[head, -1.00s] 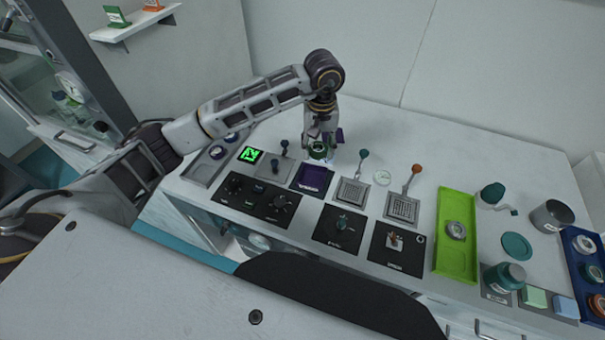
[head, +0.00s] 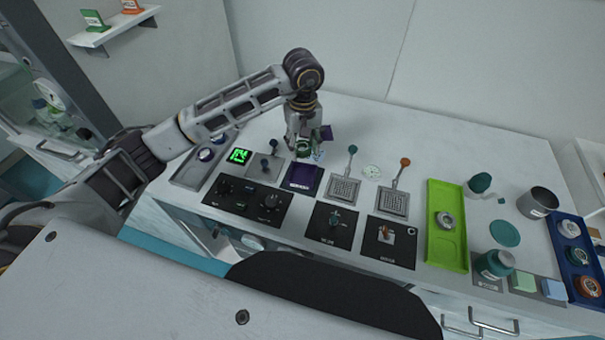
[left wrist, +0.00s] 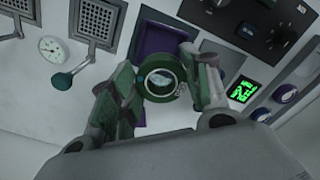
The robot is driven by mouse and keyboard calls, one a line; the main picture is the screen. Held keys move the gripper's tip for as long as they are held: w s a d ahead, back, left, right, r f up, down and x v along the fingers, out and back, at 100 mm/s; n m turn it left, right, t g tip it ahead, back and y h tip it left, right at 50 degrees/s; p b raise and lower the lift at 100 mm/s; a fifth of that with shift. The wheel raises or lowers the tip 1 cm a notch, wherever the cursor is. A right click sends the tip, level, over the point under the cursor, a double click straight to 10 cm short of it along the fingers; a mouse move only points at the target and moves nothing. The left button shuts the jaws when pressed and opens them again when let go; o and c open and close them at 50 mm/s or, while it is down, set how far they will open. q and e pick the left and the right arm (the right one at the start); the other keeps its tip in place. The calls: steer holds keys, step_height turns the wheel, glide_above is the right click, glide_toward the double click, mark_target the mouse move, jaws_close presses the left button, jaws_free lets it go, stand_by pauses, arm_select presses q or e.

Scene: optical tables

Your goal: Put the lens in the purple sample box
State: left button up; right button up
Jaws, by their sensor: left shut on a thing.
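The lens (left wrist: 160,79) is a round clear glass in a dark green ring. My left gripper (head: 304,150) is shut on it, with a finger on each side of the ring in the left wrist view (left wrist: 160,85). The purple sample box (head: 303,178) sits open on the table, its purple lid part (head: 326,132) showing behind the gripper. The gripper holds the lens at the box's far side in the head view; its height above the table is hard to tell. In the left wrist view the box (left wrist: 160,38) is partly hidden behind the lens and fingers. My right gripper is not in view.
A black control panel (head: 247,200) lies front left of the box, and a green-lit display (head: 239,156) to its left. Grey grid plates with levers (head: 343,188) stand to the right, then a lime green tray (head: 447,249). The table behind is clear.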

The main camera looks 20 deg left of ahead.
arm_select(q)
step_height(320, 180, down, 6)
steer(key=shift+f+p, duration=0.1)
steer(key=shift+p, duration=0.45)
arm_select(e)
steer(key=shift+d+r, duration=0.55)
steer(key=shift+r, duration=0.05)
arm_select(q)
step_height(320, 180, down, 2)
steer(key=shift+f, duration=0.1)
steer(key=shift+f+p, duration=0.35)
steer(key=shift+f, duration=0.35)
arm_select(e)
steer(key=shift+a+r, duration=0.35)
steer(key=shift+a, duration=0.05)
arm_select(q)
steer(key=shift+f+b, duration=0.4)
steer(key=shift+b, duration=0.1)
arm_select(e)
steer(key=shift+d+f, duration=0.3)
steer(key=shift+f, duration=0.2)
arm_select(q)
steer(key=shift+s+f+b, duration=0.15)
steer(key=shift+f+b, duration=0.15)
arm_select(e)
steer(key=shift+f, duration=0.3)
